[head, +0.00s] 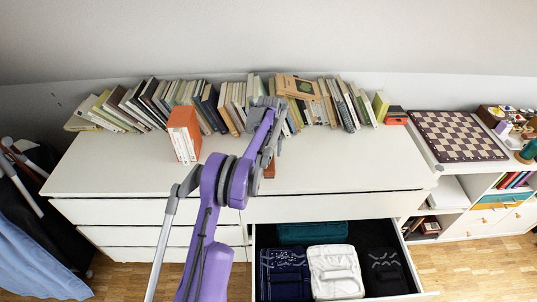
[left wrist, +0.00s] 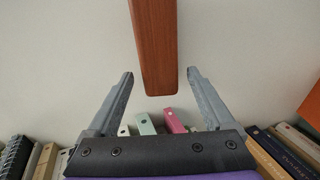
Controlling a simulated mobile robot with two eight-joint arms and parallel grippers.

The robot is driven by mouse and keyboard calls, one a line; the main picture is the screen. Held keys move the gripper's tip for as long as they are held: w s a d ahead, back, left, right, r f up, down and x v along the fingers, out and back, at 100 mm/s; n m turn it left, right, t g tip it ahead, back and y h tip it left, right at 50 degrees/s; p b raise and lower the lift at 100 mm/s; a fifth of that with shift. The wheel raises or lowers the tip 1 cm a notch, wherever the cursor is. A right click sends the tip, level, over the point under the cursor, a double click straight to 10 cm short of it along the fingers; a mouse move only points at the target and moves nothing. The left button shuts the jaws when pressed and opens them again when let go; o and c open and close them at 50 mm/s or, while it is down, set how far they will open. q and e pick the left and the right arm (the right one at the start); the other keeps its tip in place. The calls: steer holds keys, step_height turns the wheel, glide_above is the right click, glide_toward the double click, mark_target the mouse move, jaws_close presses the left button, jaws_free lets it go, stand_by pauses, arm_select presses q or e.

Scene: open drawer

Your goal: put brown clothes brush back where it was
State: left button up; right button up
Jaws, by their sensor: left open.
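The brown clothes brush (head: 269,171) lies on the white dresser top, mostly hidden behind my left arm in the head view. In the left wrist view the brush (left wrist: 156,45) is a long reddish-brown bar with a rounded end. My left gripper (left wrist: 159,73) is open, with one finger on each side of the brush's end; gaps show between the fingers and the brush. In the head view my left gripper (head: 269,158) is over the middle of the dresser top. The open drawer (head: 256,262) below holds folded clothes. My right gripper is not in view.
A long row of books (head: 190,95) stands along the back of the dresser (head: 350,165). An orange-and-white box-like object (head: 184,135) stands left of my arm. A chessboard (head: 457,136) lies on the right cabinet. The dresser top right of my arm is clear.

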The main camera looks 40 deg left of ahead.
mark_target(269, 155)
arm_select(q)
step_height(269, 155, up, 11)
steer(key=s+d+r+m+t, duration=0.1)
steer(key=s+d+r, duration=0.25)
steer(key=d, duration=0.25)
steer(key=s+d+r+m, duration=0.2)
steer(key=s+d, duration=0.2)
steer(key=d, duration=0.3)
steer(key=s+d+r+m+t, duration=0.1)
steer(key=s+d+r, duration=0.1)
steer(key=s+d, duration=0.3)
steer(key=s+d+f+m+t, duration=0.1)
steer(key=s+d+f, duration=0.3)
steer(key=s, duration=0.6)
steer(key=s+d+f+m+t, duration=0.2)
steer(key=s+d+f+m, duration=0.1)
steer(key=s+d, duration=0.6)
steer(key=shift+s+f, duration=0.6)
steer(key=shift+a, duration=0.1)
